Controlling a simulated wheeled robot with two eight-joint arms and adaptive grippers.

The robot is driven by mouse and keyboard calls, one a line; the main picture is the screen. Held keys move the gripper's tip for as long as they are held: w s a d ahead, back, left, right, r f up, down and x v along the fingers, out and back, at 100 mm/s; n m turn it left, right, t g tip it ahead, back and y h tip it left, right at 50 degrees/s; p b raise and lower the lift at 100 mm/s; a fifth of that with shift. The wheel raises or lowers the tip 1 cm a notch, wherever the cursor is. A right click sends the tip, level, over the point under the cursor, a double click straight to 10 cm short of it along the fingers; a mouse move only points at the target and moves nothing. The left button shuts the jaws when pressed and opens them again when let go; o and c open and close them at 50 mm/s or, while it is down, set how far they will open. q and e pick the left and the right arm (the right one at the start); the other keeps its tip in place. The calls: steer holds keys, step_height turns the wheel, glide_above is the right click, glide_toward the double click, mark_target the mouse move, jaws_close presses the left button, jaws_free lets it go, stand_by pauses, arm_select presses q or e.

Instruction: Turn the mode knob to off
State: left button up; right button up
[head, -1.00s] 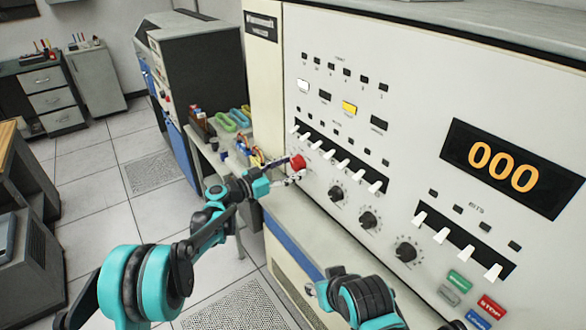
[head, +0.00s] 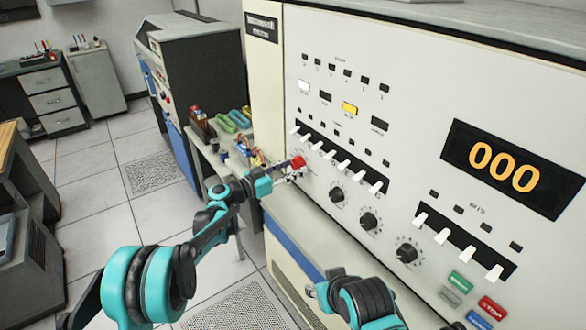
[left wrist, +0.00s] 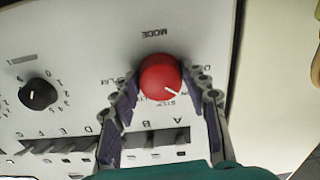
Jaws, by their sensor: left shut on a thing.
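The red mode knob (head: 298,162) is on the cream panel, left of the black knobs. My left gripper (head: 290,174) is at it. In the left wrist view the red knob (left wrist: 161,76) sits between the purple-padded fingers of my left gripper (left wrist: 162,95), which is shut on it. The panel shows upside down there, with "MODE" above the knob. The knob's white mark points to the lower right of that picture, near lettering partly hidden by a finger. My right gripper (head: 318,287) is low in front of the panel, away from the knob; its fingers are not clear.
A row of white switches (head: 338,160) runs right of the red knob. Black knobs (head: 369,222) sit below them. An orange "000" display (head: 504,167) is at the right. A narrow ledge (head: 310,236) runs under the panel. Coloured items lie on a desk behind.

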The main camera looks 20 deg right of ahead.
arm_select(q)
steer(key=n, duration=0.4)
steer(key=shift+n+b, duration=0.3)
steer(key=shift+s+n, duration=0.1)
steer(key=shift+n, duration=1.6)
steer(key=o, duration=1.2)
steer(key=shift+c, duration=0.2)
steer(key=v, duration=1.2)
steer(key=shift+r, duration=0.1)
